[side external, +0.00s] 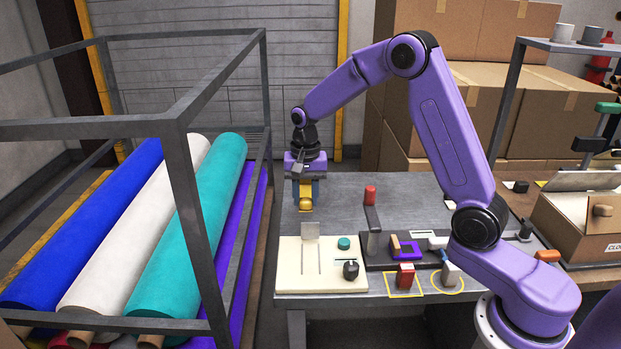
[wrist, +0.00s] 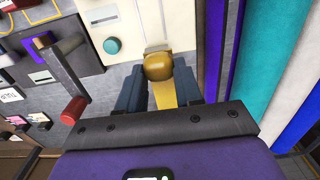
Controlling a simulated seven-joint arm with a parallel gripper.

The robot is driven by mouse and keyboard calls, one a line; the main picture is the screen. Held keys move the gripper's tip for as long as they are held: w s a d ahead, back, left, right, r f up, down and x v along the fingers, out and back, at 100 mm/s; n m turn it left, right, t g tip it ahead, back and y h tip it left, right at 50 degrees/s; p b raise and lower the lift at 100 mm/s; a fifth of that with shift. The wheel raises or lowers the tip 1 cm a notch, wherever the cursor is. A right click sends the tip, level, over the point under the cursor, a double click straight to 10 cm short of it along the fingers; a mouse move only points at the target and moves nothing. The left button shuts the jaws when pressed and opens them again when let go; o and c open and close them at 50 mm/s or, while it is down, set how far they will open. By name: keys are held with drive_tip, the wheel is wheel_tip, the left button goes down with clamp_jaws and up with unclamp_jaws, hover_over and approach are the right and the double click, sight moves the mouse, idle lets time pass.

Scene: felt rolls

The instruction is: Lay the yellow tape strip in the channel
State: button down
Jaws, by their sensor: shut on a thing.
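My gripper (side external: 305,205) hangs over the grey bench, just behind the cream panel. In the wrist view, its dark fingers (wrist: 160,84) stand either side of a yellow strip (wrist: 165,96) with a rounded golden end (wrist: 158,66). The gripper is shut on the yellow strip; its exact contact with the fingers is partly hidden. The cream panel (side external: 320,284) has narrow dark lines (side external: 319,260) and an upright grey plate (side external: 310,231) at its back edge. I cannot tell which line is the channel. The panel's near part shows in the wrist view (wrist: 125,22).
A red-topped lever (side external: 371,196) stands right of the panel. A teal button (side external: 344,243) and black knob (side external: 350,270) sit on the panel. A rack frame (side external: 182,150) with felt rolls (side external: 205,215) stands left.

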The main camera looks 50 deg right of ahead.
drive_tip(key=s+a, duration=0.6)
drive_tip(key=s, duration=0.1)
hover_over(311, 271)
wheel_tip(311, 271, down, 6)
drive_tip(key=shift+f, duration=0.1)
drive_tip(key=shift+f, duration=2.9)
drive_tip(key=shift+f, duration=0.5)
drive_tip(key=c, duration=0.7)
unclamp_jaws()
